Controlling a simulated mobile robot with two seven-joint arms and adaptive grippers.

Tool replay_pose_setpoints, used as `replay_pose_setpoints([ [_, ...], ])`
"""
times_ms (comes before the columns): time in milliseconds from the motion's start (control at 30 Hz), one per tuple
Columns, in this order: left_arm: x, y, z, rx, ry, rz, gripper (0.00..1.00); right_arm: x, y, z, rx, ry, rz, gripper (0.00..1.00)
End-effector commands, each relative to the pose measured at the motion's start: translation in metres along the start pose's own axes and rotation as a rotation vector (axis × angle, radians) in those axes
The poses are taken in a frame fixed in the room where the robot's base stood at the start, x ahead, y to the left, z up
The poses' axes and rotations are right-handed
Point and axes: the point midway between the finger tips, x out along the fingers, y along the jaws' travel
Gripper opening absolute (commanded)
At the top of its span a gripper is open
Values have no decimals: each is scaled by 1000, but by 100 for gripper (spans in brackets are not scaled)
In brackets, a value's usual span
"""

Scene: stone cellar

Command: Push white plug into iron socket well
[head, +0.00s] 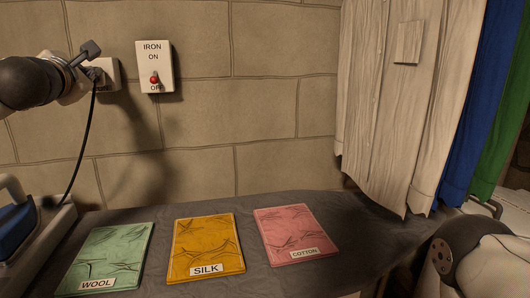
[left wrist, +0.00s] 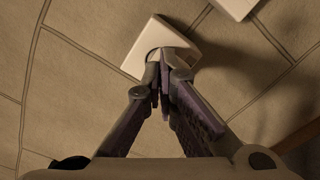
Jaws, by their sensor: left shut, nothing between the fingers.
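The iron socket (head: 112,74) is a pale square plate on the stone wall at the upper left, and it also shows in the left wrist view (left wrist: 138,57). My left gripper (head: 94,68) is shut and empty, its fingertips right at the socket's face. In the left wrist view the closed fingertips (left wrist: 163,80) cover part of the socket's round dark well. The white plug is mostly hidden behind the fingers. A black cord (head: 83,143) hangs down from that spot, so the plug seems to be at the socket; how deep it sits I cannot tell. My right gripper is not in view.
The iron switch plate (head: 155,62) with a red knob is just right of the socket. Below, the grey board (head: 330,238) bears green wool (head: 113,255), yellow silk (head: 205,240) and pink cotton (head: 290,225) cloths. A blue iron (head: 14,225) stands at left; cloths hang at right.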

Motion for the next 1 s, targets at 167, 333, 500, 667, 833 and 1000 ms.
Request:
replay_pose_setpoints([
  [167,2,-6,-2,2,3,-10,0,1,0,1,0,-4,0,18],
  [333,-11,-2,-1,3,2,-6,0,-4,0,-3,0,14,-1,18],
  [500,-29,-2,-1,1,0,-4,0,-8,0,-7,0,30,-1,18],
  [667,-44,-2,-1,1,1,-4,0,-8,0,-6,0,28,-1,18],
  [833,-50,-1,-1,0,1,-1,0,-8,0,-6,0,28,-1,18],
  [1000,-50,0,0,0,1,0,0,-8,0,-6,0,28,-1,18],
])
